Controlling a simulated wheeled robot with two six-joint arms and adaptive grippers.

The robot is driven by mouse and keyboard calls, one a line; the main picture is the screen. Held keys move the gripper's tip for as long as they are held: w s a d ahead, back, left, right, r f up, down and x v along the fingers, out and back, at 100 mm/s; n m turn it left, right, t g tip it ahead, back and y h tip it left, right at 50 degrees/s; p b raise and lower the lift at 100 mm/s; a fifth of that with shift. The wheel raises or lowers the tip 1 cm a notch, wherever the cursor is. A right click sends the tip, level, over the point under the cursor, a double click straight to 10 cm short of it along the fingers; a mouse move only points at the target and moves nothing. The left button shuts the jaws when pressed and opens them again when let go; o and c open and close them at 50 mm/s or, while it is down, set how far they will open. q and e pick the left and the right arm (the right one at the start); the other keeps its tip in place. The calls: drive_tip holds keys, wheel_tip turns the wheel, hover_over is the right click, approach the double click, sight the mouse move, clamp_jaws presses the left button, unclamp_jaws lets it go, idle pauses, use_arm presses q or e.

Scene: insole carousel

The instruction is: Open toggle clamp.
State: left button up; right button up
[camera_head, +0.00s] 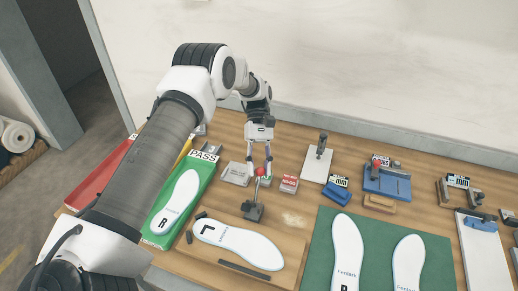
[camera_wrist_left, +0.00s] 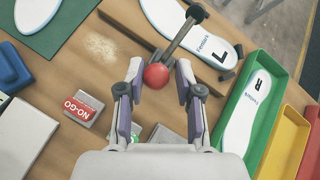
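The toggle clamp (camera_head: 254,210) stands at the back edge of a wooden fixture board, beside the white insole marked L (camera_head: 238,242). Its lever rises to a red ball knob (camera_head: 261,172). My left gripper (camera_head: 260,168) is above the clamp, pointing down, with its fingers apart on either side of the knob. In the left wrist view the red knob (camera_wrist_left: 156,76) lies between the open fingertips (camera_wrist_left: 158,72), with a gap visible on the right side; contact on the left cannot be told. My right gripper is not in view.
The green PASS tray (camera_head: 190,195) with an insole marked R is left of the board. A red-and-white NO-GO block (camera_head: 289,184) is just right of the gripper. A green mat (camera_head: 380,262) with insoles lies to the right. Gauges stand further right.

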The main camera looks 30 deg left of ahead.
use_arm(q)
drive_tip(key=v, duration=0.8)
drive_tip(key=shift+w, duration=0.2)
drive_tip(key=shift+a, duration=0.1)
